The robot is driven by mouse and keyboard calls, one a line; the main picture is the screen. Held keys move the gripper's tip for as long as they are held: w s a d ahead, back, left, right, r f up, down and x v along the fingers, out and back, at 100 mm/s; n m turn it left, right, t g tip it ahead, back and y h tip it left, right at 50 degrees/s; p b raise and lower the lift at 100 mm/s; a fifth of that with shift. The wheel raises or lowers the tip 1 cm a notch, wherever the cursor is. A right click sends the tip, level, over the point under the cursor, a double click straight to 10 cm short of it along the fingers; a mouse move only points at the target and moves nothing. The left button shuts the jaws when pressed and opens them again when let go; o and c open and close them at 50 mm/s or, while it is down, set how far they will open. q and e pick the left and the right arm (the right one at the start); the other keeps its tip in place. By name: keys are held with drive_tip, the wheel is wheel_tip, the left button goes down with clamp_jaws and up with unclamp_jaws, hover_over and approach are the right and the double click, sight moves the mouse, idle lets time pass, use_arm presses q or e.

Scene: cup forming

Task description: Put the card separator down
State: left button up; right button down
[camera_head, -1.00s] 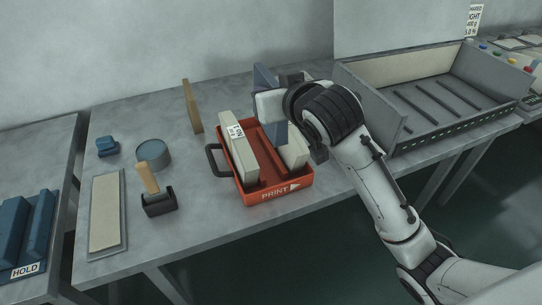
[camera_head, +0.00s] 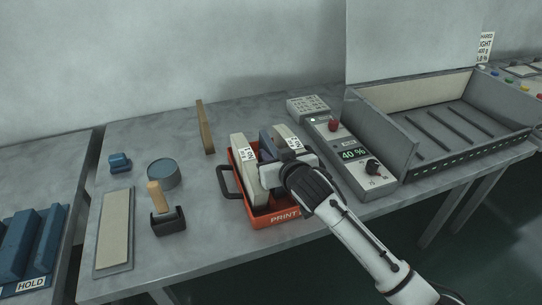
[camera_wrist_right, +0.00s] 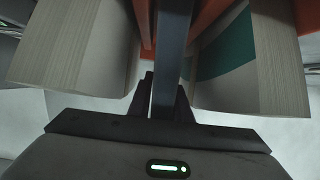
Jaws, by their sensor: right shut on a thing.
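The card separator is a thin blue-grey plate (camera_head: 267,142), standing upright between two pale card stacks in the orange tray (camera_head: 285,217) marked PRINT. The left stack (camera_head: 244,158) and right stack (camera_head: 287,138) carry white labels. My right gripper (camera_head: 270,174) is low over the near part of the tray. In the right wrist view its fingers (camera_wrist_right: 165,95) are shut on the separator (camera_wrist_right: 172,58), with a stack on each side. Whether the separator's lower edge touches the tray floor is hidden. My left gripper is not in view.
A grey control unit (camera_head: 345,155) reading 40 % stands right of the tray, beside a large open grey box (camera_head: 440,115). Left are a wood-handled tool (camera_head: 160,200), a round tin (camera_head: 163,173), a pale pad (camera_head: 115,230) and an upright wooden strip (camera_head: 205,128).

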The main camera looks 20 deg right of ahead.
drive_tip(key=shift+f, duration=0.2)
drive_tip(key=shift+f, duration=0.1)
drive_tip(key=c, duration=1.6)
unclamp_jaws()
drive_tip(key=shift+r, duration=0.3)
drive_tip(key=v, duration=1.2)
drive_tip(key=shift+f, duration=0.15)
